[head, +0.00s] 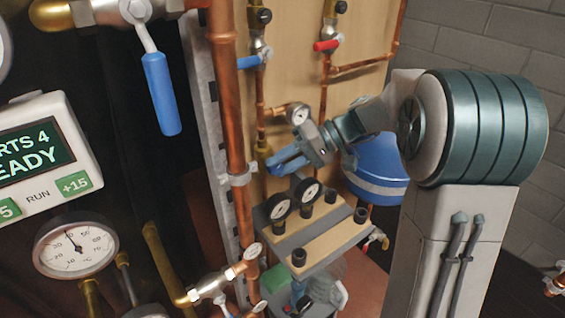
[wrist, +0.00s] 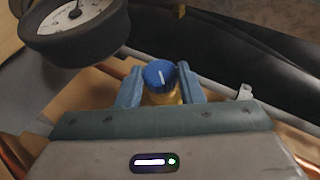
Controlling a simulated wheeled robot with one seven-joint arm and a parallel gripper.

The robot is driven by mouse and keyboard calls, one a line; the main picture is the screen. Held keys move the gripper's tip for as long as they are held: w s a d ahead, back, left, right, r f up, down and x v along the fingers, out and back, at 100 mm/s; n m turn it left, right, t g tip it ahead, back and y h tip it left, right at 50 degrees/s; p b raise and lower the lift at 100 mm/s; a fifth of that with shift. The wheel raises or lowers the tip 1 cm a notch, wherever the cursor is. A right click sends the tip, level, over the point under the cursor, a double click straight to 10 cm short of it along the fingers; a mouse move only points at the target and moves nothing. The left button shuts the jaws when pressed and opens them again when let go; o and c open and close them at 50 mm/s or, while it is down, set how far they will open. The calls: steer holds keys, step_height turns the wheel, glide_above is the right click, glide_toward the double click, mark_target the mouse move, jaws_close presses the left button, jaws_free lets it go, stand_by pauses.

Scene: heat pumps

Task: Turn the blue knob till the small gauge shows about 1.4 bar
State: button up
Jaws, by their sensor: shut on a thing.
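The blue knob (wrist: 160,75) shows in the wrist view, with a white mark on its top and a brass body under it. My gripper (wrist: 159,88) has one blue finger on each side of the knob and is shut on it. In the head view my gripper (head: 279,166) reaches left to the copper pipe by the wooden board, and the knob is hidden there. A small gauge (head: 298,114) sits just above my gripper in the head view. A gauge dial (wrist: 78,15) is partly cut off at the top left of the wrist view; its reading is too small to tell.
A blue vessel (head: 377,172) is behind my arm. A vertical copper pipe (head: 228,110), a blue-handled valve (head: 160,90) and a temperature gauge (head: 75,246) are on the left.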

steer(key=shift+f+y, duration=0.1)
steer(key=shift+y, duration=0.3)
steer(key=o, duration=1)
steer(key=p+v, duration=0.3)
steer(key=v, duration=1.1)
steer(key=shift+w, duration=0.2)
